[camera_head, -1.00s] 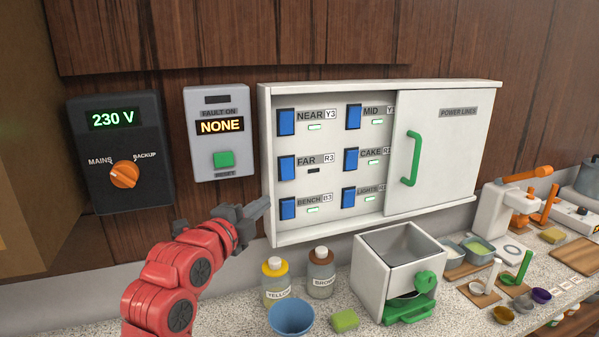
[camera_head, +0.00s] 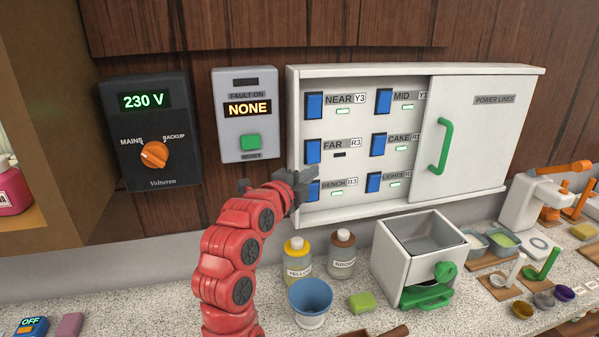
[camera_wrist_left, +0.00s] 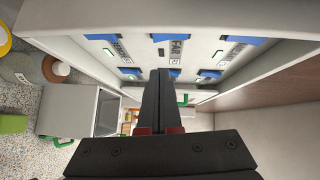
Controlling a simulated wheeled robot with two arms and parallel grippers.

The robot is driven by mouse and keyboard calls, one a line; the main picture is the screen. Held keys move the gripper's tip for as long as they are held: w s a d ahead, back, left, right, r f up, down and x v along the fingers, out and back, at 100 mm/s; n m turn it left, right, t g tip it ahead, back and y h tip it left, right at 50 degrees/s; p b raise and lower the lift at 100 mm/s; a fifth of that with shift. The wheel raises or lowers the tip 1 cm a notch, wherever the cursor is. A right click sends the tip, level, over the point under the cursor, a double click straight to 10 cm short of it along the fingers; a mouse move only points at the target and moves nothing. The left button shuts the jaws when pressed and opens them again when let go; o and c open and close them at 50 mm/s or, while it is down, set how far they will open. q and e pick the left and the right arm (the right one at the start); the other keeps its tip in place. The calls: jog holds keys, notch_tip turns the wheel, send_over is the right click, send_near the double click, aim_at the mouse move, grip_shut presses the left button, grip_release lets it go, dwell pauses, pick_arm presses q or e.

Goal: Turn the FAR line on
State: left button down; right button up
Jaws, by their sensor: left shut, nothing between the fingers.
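The open half of the white power lines cabinet (camera_head: 420,205) shows blue rocker switches with labels. The FAR switch (camera_head: 313,151) is in the left column, middle row, and its indicator (camera_head: 339,155) is dark. The other visible indicators glow green. In the left wrist view the FAR switch (camera_wrist_left: 172,37) is near the top centre, beyond the fingers. My left gripper (camera_head: 302,182) is shut and empty at the cabinet's left edge, below the FAR switch, partly covering the BENCH switch (camera_head: 313,192). I cannot tell whether it touches anything. My right gripper is not in view.
A sliding door (camera_head: 485,140) with a green handle covers the cabinet's right half. The fault box (camera_head: 247,170) reads NONE; the supply box (camera_head: 160,180) reads 230 V. Bottles (camera_head: 342,262), a blue cup (camera_head: 310,297) and a white drawer box (camera_head: 400,265) stand below.

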aim_at(318, 160)
pick_arm(q)
jog(key=w+p, duration=0.1)
jog(key=w, duration=0.2)
jog(key=w+p, duration=0.1)
jog(key=w, duration=0.1)
jog(key=shift+w+a+f+p, duration=0.1)
jog(key=shift+w+f+p, duration=0.1)
jog(key=shift+f+p, duration=0.1)
jog(key=shift+w+f, duration=0.1)
jog(key=shift+w, duration=0.1)
